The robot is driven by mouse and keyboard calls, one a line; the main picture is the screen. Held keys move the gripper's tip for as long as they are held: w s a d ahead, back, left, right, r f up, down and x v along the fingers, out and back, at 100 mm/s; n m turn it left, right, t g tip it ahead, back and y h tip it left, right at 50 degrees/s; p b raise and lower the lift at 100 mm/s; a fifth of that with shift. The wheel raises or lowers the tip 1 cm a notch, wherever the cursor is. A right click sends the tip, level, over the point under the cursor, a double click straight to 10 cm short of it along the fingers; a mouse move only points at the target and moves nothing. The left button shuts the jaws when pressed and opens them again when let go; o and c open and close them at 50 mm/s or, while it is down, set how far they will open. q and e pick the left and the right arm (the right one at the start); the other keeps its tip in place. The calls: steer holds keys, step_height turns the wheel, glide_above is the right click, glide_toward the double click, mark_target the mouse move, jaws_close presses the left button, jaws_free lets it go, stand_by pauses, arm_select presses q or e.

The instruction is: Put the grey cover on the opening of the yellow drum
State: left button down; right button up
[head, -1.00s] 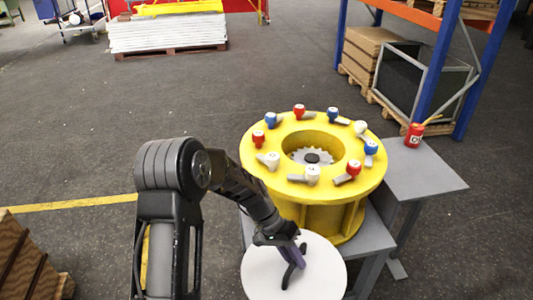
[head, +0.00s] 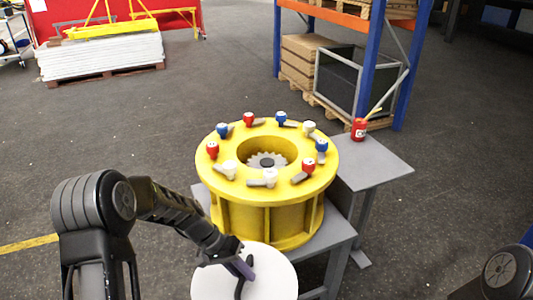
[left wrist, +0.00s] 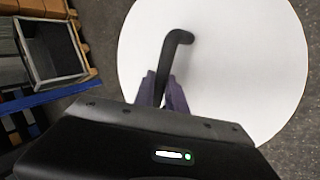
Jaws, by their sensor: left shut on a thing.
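The yellow drum (head: 265,215) stands upright on a grey table. Its round opening (head: 266,152) faces up, with a toothed grey gear visible inside. The cover (head: 270,285) is a flat pale grey-white disc with a dark bent handle; it is in front of the drum, lower than its top. My left gripper (head: 247,268) is shut on the handle, and the cover overlaps the drum's near side in the head view. The left wrist view shows the purple fingers (left wrist: 163,92) around the handle (left wrist: 172,50) and the disc (left wrist: 240,60) beyond. My right gripper is out of view.
Several red, white and blue knobbed clamps (head: 321,146) ring the drum's top. A blue and orange rack (head: 400,60) stands behind. The floor to the left is open.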

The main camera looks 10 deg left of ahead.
mark_target(249, 284)
arm_select(q)
step_height(249, 284, down, 4)
steer(key=b, duration=0.3)
steer(key=shift+r+b, duration=0.1)
steer(key=shift+b, duration=0.2)
steer(key=shift+r+p, duration=0.3)
steer(key=shift+p, duration=0.05)
